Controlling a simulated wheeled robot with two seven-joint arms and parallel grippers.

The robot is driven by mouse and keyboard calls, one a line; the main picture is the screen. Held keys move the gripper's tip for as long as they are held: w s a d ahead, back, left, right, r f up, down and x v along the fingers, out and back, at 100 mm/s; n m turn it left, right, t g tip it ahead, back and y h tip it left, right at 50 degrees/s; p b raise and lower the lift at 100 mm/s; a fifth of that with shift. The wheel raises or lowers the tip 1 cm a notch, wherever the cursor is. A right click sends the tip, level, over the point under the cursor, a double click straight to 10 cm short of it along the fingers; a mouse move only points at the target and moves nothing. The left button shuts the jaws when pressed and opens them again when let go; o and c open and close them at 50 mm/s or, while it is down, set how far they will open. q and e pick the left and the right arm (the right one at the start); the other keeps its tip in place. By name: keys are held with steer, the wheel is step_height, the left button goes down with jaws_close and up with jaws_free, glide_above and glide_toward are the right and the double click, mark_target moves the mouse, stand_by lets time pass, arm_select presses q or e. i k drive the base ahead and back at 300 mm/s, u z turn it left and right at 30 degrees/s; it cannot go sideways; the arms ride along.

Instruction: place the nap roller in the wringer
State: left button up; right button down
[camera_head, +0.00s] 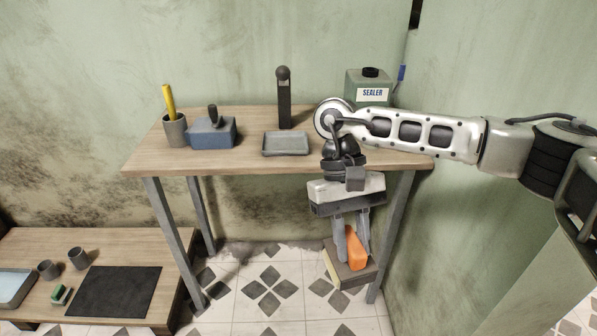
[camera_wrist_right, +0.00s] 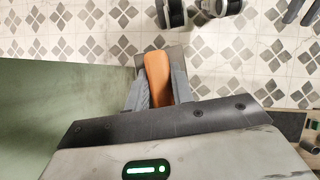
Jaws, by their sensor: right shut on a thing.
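My right gripper (camera_head: 351,232) points down in front of the wooden table, below its top. It is shut on the orange handle (camera_head: 356,249) of a tool with a dark grey block-shaped base (camera_head: 352,272) and a pale yellowish edge. The tool hangs over the tiled floor. In the right wrist view the orange handle (camera_wrist_right: 157,78) sits between the two grey fingers (camera_wrist_right: 158,92); most of the base is hidden. I cannot make out a clear nap roller or wringer. A shallow grey tray (camera_head: 286,144) lies on the table. My left gripper is not in view.
On the table (camera_head: 240,161) stand a cup (camera_head: 174,131) with a yellow tool, a blue block (camera_head: 211,134) with a dark handle, a dark post (camera_head: 284,103) and a SEALER can (camera_head: 368,85). A low table (camera_head: 60,250) at left holds a black mat (camera_head: 115,291) and cups.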

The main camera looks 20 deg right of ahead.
mark_target(285, 143)
steer(key=z, duration=0.35)
steer(key=k, duration=0.25)
steer(key=u, duration=1.15)
steer(key=i, duration=0.8)
steer(key=z, duration=1.2)
steer(key=i, duration=1.05)
steer(key=z, duration=0.1)
